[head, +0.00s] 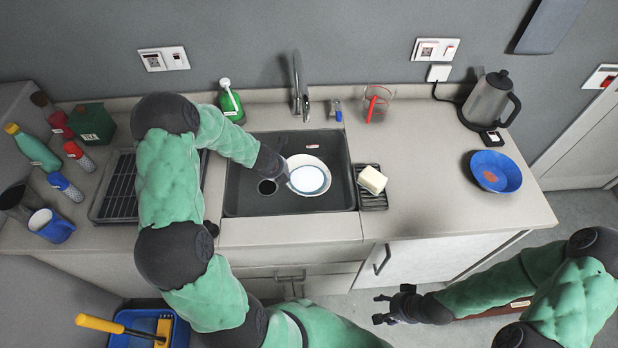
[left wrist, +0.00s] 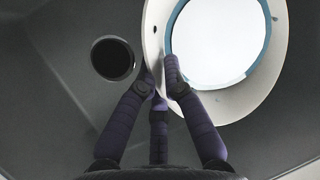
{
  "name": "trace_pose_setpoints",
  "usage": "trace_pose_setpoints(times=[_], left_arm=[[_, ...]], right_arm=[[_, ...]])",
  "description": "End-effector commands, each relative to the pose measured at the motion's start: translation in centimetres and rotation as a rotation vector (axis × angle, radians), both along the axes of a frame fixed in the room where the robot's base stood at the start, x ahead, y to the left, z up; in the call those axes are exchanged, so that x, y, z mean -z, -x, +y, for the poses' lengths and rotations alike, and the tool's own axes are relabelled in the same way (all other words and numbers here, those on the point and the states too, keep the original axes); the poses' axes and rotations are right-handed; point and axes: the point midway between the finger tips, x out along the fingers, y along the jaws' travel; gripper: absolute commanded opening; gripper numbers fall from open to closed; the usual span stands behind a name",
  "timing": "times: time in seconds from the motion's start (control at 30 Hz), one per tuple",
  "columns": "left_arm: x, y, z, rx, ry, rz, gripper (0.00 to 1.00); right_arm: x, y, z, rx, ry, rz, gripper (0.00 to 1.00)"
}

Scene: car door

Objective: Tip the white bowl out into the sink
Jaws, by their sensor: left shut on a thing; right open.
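The white bowl (head: 300,160) is over the grey sink (head: 240,198), right of its middle. A blue ring with a bright white round area shows inside its rim. In the left wrist view the bowl (left wrist: 262,104) fills the upper right. I cannot tell whether the bowl touches the sink floor. My right gripper (head: 384,308) is open and empty, low in front of the cabinets.
The dark round drain (head: 267,187) lies left of the bowl. The faucet (head: 299,88) stands behind the sink. A rack with a sponge (head: 372,180) is at the sink's right edge. A blue bowl (head: 496,171) and kettle (head: 489,100) stand farther right.

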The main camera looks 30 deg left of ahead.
Motion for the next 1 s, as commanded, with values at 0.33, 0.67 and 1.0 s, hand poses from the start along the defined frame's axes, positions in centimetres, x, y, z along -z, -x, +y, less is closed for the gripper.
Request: trace_pose_setpoints(times=[0.33, 0.67, 1.0], left_arm=[[0.1, 0.0, 0.1, -0.001, 0.045, -0.031, 0.0], [0.1, 0.0, 0.1, -0.001, 0.094, -0.061, 0.0], [0.1, 0.0, 0.1, -0.001, 0.147, -0.095, 0.0]], right_arm=[[1.6, 0.0, 0.0, 0.0, 0.0, 0.0, 0.57], [3.0, 0.0, 0.0, 0.0, 0.0, 0.0, 0.57], [4.4, 0.0, 0.0, 0.0, 0.0, 0.0, 0.57]])
